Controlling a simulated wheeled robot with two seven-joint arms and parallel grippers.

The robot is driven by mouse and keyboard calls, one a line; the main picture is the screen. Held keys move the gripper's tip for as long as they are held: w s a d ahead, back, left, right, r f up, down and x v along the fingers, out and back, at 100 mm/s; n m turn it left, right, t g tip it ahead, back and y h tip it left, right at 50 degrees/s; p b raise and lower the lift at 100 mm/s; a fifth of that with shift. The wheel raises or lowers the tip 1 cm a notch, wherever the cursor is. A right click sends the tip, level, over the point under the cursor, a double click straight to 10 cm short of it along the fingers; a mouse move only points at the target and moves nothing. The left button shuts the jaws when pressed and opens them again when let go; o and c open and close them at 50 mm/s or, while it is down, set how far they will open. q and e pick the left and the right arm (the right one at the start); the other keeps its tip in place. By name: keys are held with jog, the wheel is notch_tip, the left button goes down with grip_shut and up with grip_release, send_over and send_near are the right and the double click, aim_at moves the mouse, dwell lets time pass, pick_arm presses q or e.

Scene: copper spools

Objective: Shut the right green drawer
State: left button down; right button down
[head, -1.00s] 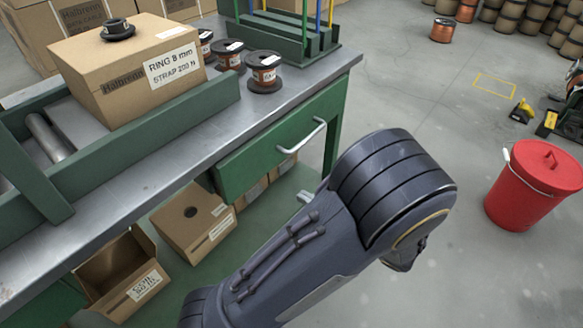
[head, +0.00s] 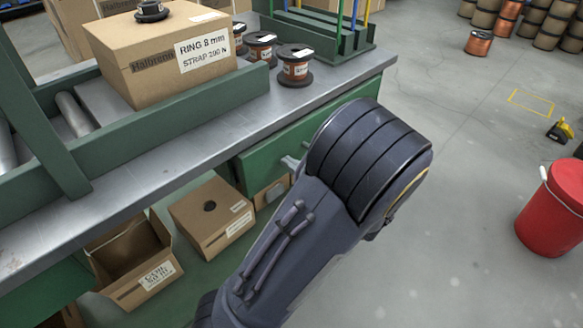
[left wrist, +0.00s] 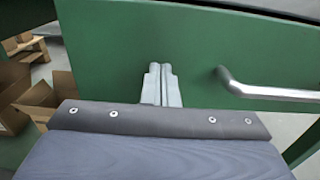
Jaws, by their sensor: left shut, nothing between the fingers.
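The right green drawer (head: 262,163) is under the bench top in the head view, with my left arm in front of much of its front. Its green front (left wrist: 110,40) fills much of the left wrist view, and its silver bar handle (left wrist: 270,91) is at the right there. I cannot tell how far out the drawer stands. My left gripper (left wrist: 161,84) is shut and empty, with its fingertips at the drawer front, left of the handle. I cannot tell whether they touch it. In the head view the gripper (head: 291,162) shows only partly beside my arm. My right gripper is out of view.
On the bench (head: 150,170) are a large carton (head: 150,65) and several copper spools (head: 295,68). Open cartons (head: 135,262) and another box (head: 212,212) sit below. A red bin (head: 552,215) stands at the right; the floor between is clear.

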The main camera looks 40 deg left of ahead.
aim_at(278, 154)
pick_arm(q)
jog(key=shift+a, duration=0.15)
jog(key=a+p, duration=0.1)
jog(key=a, duration=0.3)
jog(key=shift+w+a+r, duration=0.1)
jog(key=shift+w, duration=0.05)
jog(key=shift+a, duration=0.15)
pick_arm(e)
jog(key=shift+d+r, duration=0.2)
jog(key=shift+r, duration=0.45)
pick_arm(q)
jog(key=shift+r+p, duration=0.1)
jog(key=shift+p, duration=0.25)
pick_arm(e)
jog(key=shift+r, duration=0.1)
